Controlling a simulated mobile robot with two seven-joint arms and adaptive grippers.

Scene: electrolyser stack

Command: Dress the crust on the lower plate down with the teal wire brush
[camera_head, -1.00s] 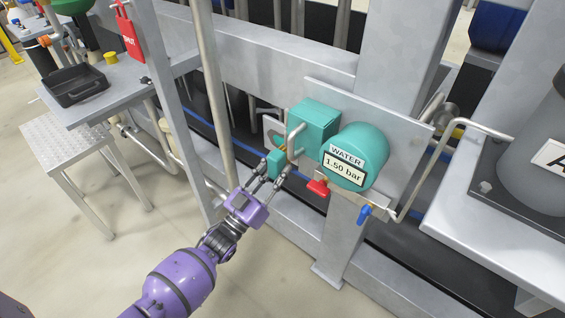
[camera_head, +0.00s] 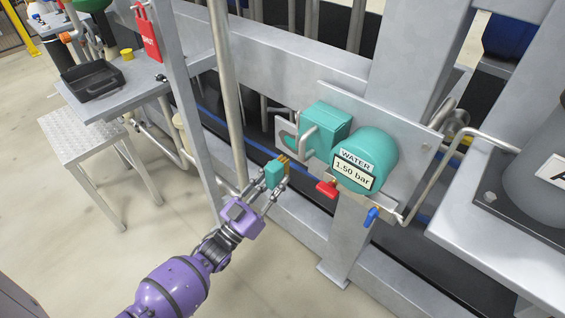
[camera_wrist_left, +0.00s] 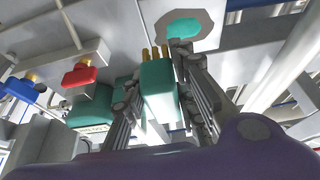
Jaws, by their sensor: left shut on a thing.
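The teal wire brush (camera_head: 274,174), a block with brass-coloured bristles, is in my left gripper (camera_head: 275,183), which is shut on it. The bristles point up and right, towards a light metal plate (camera_head: 284,127) beside the teal box, with a visible gap between. In the left wrist view the brush (camera_wrist_left: 158,90) sits between the fingers of my left gripper (camera_wrist_left: 160,85), bristles up. Beyond it is a grey many-sided patch (camera_wrist_left: 151,18) with a teal oval (camera_wrist_left: 184,28) in it; I cannot tell whether this is the crust. My right gripper is not in view.
Right of the brush are a teal box (camera_head: 326,128) with a bent handle and the teal water gauge (camera_head: 364,160) reading 1.50 bar. Red (camera_head: 326,189) and blue (camera_head: 372,216) valve handles sit below. A vertical pipe (camera_head: 228,90) stands behind my gripper.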

